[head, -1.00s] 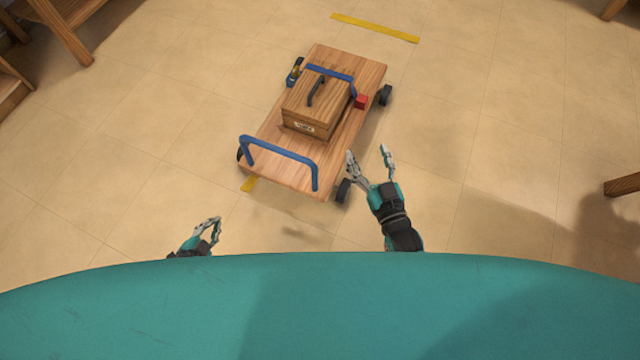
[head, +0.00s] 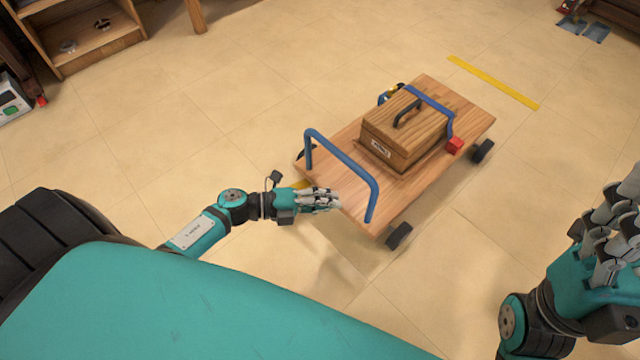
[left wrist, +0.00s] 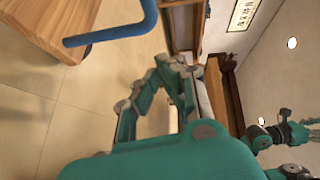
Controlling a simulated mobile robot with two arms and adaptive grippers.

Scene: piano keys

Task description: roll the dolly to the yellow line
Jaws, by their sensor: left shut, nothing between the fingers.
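The wooden dolly (head: 470,112) stands on the tiled floor right of centre in the head view, on dark wheels. A blue handle (head: 345,160) rises at its near end; it also shows in the left wrist view (left wrist: 115,35). The yellow line (head: 493,82) lies on the floor beyond the dolly's far end, with a gap between. My left gripper (head: 335,203) is shut and empty beside the dolly's near end, below the handle; I cannot tell whether it touches the deck. My right gripper (head: 615,235) is raised at the right edge, partly cut off, away from the dolly.
A wooden toolbox (head: 400,138), a red block (head: 455,145) and a small blue-and-yellow item (head: 390,93) ride on the dolly. A wooden shelf (head: 95,45) stands at the upper left. The floor between the dolly and the yellow line is clear.

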